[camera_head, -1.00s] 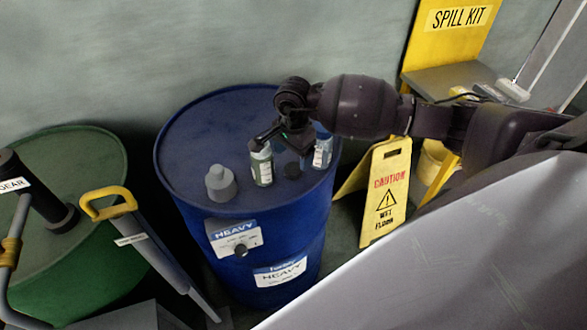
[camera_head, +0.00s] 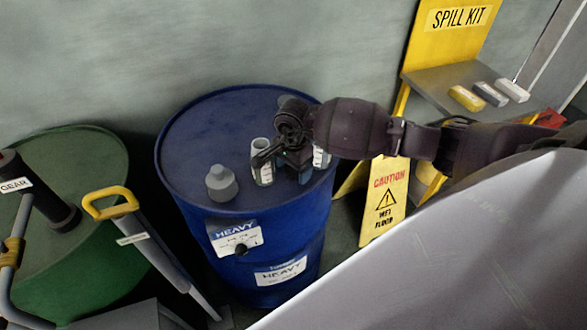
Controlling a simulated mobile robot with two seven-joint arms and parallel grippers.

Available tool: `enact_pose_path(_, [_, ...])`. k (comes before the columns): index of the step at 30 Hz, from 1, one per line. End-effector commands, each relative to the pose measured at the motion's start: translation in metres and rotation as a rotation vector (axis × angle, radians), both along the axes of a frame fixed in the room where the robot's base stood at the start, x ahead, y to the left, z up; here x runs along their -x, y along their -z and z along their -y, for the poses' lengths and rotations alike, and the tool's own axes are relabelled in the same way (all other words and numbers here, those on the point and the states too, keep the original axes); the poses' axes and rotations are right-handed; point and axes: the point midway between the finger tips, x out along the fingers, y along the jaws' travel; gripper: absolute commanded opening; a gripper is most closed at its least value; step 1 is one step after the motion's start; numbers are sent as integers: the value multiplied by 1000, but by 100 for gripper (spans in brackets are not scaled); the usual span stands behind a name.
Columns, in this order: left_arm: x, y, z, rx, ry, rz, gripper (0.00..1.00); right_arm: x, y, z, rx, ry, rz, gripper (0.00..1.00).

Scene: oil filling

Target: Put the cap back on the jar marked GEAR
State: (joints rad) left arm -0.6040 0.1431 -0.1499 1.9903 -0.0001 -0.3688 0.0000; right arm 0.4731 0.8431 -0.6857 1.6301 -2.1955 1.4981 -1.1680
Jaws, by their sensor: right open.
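A small pale jar (camera_head: 262,163) with a white label stands upright on the blue drum; its top looks open. A second labelled jar (camera_head: 321,158) stands to its right, partly behind my right arm. The writing on both labels is too small to read, so I cannot tell which says GEAR. My right gripper (camera_head: 290,164) is open, low over the drum top between the two jars, seen from above. It covers the spot where a small dark round piece, possibly the cap, lay; that piece is now hidden. My left gripper is not in view.
A grey stepped funnel-like piece (camera_head: 221,184) stands on the blue drum (camera_head: 205,135), left of the jars. A green drum (camera_head: 95,165) with a pump and a yellow-handled tool are at left. A yellow caution sign (camera_head: 387,200) and spill kit stand (camera_head: 440,75) are at right.

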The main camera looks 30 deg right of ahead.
Motion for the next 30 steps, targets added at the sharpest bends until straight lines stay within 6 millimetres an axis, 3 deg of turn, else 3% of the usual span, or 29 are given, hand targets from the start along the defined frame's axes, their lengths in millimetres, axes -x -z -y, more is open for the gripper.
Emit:
enact_pose_path(3, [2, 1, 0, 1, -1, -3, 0, 0, 0, 0, 0, 0, 0, 78])
enact_pose_path(13, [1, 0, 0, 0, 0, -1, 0, 0, 0, 0, 0, 0, 0, 29])
enact_pose_path(23, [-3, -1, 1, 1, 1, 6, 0, 0, -4, 0, 0, 1, 1, 29])
enact_pose_path(30, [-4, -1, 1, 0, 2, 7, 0, -1, -38, 1, 1, -1, 4, 29])
